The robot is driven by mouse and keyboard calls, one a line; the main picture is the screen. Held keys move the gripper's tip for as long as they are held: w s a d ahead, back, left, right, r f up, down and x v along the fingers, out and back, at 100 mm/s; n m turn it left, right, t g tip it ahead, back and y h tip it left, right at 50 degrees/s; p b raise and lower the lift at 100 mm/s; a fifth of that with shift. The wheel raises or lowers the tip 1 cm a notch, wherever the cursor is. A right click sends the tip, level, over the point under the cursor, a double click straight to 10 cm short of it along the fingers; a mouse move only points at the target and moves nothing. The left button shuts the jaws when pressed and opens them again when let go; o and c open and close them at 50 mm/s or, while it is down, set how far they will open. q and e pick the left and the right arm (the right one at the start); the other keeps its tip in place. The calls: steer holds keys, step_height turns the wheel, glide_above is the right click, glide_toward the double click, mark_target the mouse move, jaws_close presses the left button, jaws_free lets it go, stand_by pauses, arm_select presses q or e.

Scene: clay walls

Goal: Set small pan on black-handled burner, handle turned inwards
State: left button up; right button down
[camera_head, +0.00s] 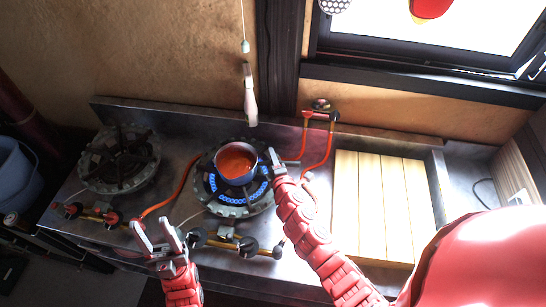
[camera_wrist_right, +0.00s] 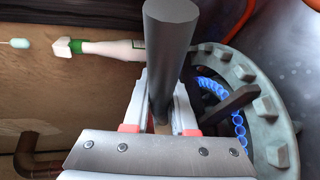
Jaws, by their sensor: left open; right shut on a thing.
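The small pan (camera_head: 237,162), with orange-red inside, is upright at the right-hand burner (camera_head: 225,207). I cannot tell if it touches the grate. This burner has a ring of blue flame, and black knobs (camera_head: 248,245) in front. My right gripper (camera_head: 276,160) is shut on the pan's handle, on the pan's right side; the handle points right. In the right wrist view the dark grey handle (camera_wrist_right: 171,50) stands between the fingers (camera_wrist_right: 162,112), beside the blue-ringed burner (camera_wrist_right: 272,130); the pan's bowl is hidden there. My left gripper (camera_head: 160,238) is open and empty in front of the burners.
An unlit burner (camera_head: 118,160) with red knobs (camera_head: 73,209) is at left. Orange hoses (camera_head: 180,185) run across the steel counter. Wooden slats (camera_head: 383,205) lie at right. A white-and-green bottle-like item (camera_head: 249,95) hangs behind the burner.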

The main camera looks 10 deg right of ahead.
steer(key=c, duration=0.7)
jaws_free()
